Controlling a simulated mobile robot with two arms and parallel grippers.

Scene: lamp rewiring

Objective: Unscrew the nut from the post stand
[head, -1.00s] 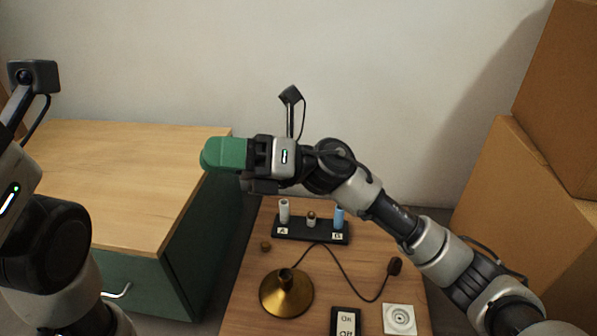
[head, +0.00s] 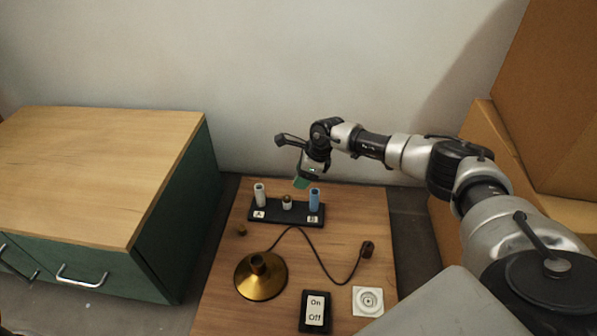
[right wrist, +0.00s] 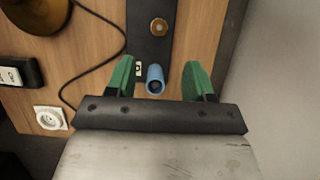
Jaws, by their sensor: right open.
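The black post stand (head: 287,213) lies across the back of the small wooden table. It bears a white post (head: 260,195) at label A, a short middle post with a brass top (head: 287,202), and a blue post (head: 314,198) at label B. In the right wrist view the brass nut (right wrist: 159,26) sits on the middle of the stand. My right gripper (head: 302,183) is open, with green fingers, above the stand near the blue end. In the wrist view its fingers (right wrist: 161,70) lie either side of the blue post (right wrist: 155,79), apart from it.
A brass lamp base (head: 261,277) stands at the front, its black cord running to a plug (head: 367,249). A small brown piece (head: 241,230), an On/Off switch (head: 315,311) and a white socket (head: 368,300) lie there. A cabinet (head: 100,180) is left, cardboard boxes (head: 545,100) right.

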